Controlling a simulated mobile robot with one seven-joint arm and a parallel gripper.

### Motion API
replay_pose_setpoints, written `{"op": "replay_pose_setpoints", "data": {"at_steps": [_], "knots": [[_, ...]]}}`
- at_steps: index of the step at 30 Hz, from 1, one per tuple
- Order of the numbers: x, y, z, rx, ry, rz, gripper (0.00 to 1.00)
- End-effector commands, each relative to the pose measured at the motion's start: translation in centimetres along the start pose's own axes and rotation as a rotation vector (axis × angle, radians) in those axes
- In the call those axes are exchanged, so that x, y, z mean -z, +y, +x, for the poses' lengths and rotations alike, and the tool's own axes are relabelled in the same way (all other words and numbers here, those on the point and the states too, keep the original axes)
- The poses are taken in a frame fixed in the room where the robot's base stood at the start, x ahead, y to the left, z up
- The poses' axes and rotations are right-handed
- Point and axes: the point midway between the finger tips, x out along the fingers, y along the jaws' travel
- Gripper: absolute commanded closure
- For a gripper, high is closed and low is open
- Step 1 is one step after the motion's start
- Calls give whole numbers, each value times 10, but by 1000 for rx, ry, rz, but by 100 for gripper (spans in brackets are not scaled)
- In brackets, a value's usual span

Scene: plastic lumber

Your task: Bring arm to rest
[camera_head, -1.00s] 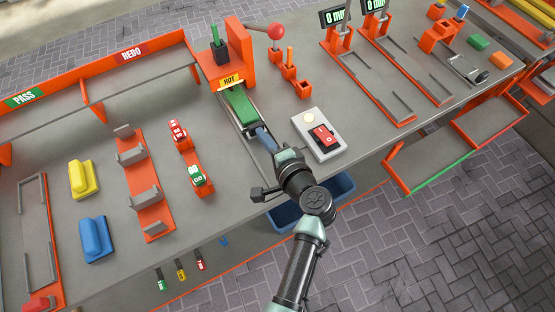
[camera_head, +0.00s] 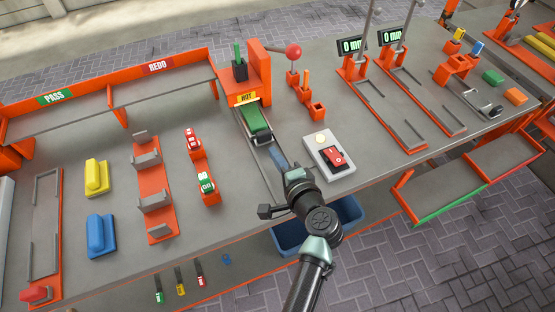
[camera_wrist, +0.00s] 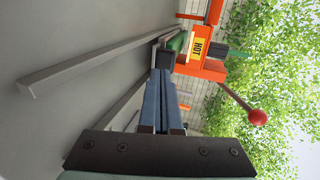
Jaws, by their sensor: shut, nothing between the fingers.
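My gripper (camera_head: 276,155) is low over the bench at the front end of the orange station marked HOT (camera_head: 247,85). In the wrist view its two dark blue fingers (camera_wrist: 161,75) lie side by side, closed, with nothing seen between them. The fingers point along the grey rails toward the green block (camera_head: 256,120) in the station. The block also shows partly in the wrist view (camera_wrist: 177,42). I cannot tell whether the fingertips touch the rails. My arm reaches in from the lower front, over the bench edge.
A switch box (camera_head: 329,158) with a red rocker stands close right of my gripper. A red-ball lever (camera_head: 293,51) rises behind. A blue bin (camera_head: 290,236) hangs below the front edge. A red and green fixture (camera_head: 203,170) is to the left. Bare bench lies between.

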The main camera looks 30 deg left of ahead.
Motion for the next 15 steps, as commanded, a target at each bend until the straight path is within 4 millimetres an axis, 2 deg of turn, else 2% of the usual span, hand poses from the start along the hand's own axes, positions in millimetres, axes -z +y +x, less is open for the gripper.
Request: {"op": "replay_pose_setpoints", "data": {"at_steps": [1, 3, 9, 15], "knots": [[1, 1, -16, 0, 6, 1, 100], [2, 2, -32, -1, 7, 3, 100], [2, 2, -73, -2, 7, 2, 100], [1, 2, -94, -2, 5, 4, 100]]}}
